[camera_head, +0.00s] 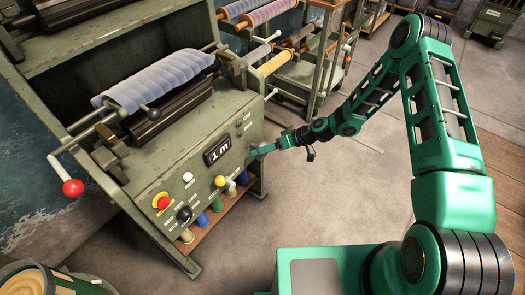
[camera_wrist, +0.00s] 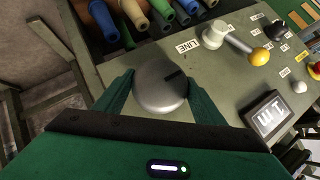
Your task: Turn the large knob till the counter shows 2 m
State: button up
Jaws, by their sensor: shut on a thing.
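The large knob (camera_wrist: 160,87) is a round silver-grey disc with a dark pointer line toward its upper right in the wrist view. My gripper (camera_wrist: 160,90) is shut on it, with one green finger on each side touching its rim. In the head view my gripper (camera_head: 259,150) reaches the right end of the machine's front panel, and the knob is mostly hidden there. The counter (camera_head: 217,150) is a dark window on the panel, left of my gripper, and reads 1 m. It also shows in the wrist view (camera_wrist: 268,115), turned over.
The panel also carries a yellow-tipped lever (camera_head: 219,181), a white button (camera_head: 187,177), a red stop button (camera_head: 162,201) and a black dial (camera_head: 184,214). A blue fabric roll (camera_head: 160,80) lies above. A red-balled crank (camera_head: 73,187) juts left. Floor to the right is clear.

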jog(key=shift+w+d+f+m+g+y, duration=0.1)
jog(key=shift+w+d+m+g+y, duration=0.1)
jog(key=shift+m+g+y, duration=0.25)
jog(key=shift+w+d+f+m+g+y, duration=0.15)
jog(key=shift+m+g+y, duration=0.1)
jog(key=shift+m+y, duration=0.25)
jog(key=shift+m+g+y, duration=0.7)
jog(key=shift+m+y, duration=0.15)
jog(key=shift+y, duration=0.3)
jog(key=o, duration=1)
jog(key=shift+f, duration=0.1)
jog(key=shift+o, duration=0.3)
jog(key=shift+s+a, duration=0.1)
jog(key=shift+s, duration=0.05)
jog(key=v, duration=1.1)
